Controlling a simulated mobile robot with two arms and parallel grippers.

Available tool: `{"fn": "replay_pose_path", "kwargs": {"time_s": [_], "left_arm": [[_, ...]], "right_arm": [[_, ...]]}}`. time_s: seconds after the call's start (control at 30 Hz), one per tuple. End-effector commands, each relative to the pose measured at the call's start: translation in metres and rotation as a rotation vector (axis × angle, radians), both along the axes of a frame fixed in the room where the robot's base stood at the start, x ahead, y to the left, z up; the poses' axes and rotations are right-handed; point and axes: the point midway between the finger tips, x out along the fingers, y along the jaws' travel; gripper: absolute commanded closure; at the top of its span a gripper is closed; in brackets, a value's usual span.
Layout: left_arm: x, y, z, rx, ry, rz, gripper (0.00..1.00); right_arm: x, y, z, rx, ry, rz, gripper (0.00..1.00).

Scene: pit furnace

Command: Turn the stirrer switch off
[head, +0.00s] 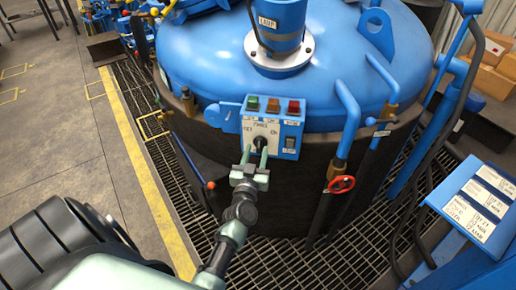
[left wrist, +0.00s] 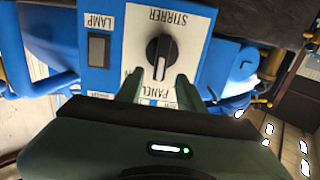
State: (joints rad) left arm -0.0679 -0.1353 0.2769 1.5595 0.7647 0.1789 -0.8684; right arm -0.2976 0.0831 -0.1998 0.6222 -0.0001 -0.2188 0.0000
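The stirrer switch (head: 260,141) is a black rotary knob on the white plate of a blue control box (head: 290,121) on the furnace's side. In the left wrist view the knob (left wrist: 158,56) has a white line pointing down, toward the PANEL lettering. The upside-down STIRRER label is above it. My left gripper (head: 255,154) is in front of the plate; in the left wrist view its fingertips (left wrist: 158,80) are spread, below the knob and on either side of its line. No grip on the knob shows. The position marks are partly hidden by the fingers. My right gripper is not in view.
Green, orange and red buttons (head: 272,105) top the box; a LAMP rocker switch (head: 290,142) is at its lower right. A red handwheel (head: 341,184) and blue pipes stand to the right. A red-tipped lever (head: 211,185) is left of my gripper. Floor grating (head: 290,262) surrounds the furnace.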

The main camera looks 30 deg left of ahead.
Motion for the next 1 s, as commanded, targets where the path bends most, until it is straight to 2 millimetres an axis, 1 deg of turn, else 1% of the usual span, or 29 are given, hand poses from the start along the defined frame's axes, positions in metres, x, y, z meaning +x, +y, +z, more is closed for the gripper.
{"fn": "replay_pose_path", "kwargs": {"time_s": [0.03, 0.1, 0.2, 0.3, 0.53, 0.57, 0.6, 0.67, 0.7, 1.0], "left_arm": [[0.008, 0.004, -0.001, -0.001, -0.004, 0.001, 0.62], [0.016, 0.007, -0.002, 0.0, -0.001, 0.0, 0.62], [0.024, 0.01, -0.001, 0.0, 0.0, 0.0, 0.62], [0.027, 0.012, -0.001, 0.001, 0.001, 0.0, 0.62], [0.028, 0.012, 0.0, 0.0, 0.002, -0.001, 0.62], [0.028, 0.012, -0.001, 0.0, 0.002, -0.001, 0.67], [0.027, 0.012, -0.001, 0.0, 0.002, -0.001, 0.79], [0.028, 0.012, -0.001, 0.0, 0.002, -0.001, 0.95], [0.028, 0.012, -0.001, 0.0, 0.002, -0.001, 1.0], [0.027, 0.012, -0.001, -0.017, -0.005, -0.001, 1.0]], "right_arm": [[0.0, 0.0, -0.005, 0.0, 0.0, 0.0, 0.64], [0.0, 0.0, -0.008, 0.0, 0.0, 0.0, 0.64], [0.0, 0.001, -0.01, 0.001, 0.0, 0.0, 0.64], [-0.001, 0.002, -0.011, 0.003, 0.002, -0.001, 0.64], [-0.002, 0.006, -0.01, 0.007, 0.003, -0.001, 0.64], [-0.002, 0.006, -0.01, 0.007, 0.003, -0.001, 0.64], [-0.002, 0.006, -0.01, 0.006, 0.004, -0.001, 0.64], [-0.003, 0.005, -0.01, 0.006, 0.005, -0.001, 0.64], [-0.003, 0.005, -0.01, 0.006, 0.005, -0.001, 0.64], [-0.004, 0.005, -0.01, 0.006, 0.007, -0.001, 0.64]]}}
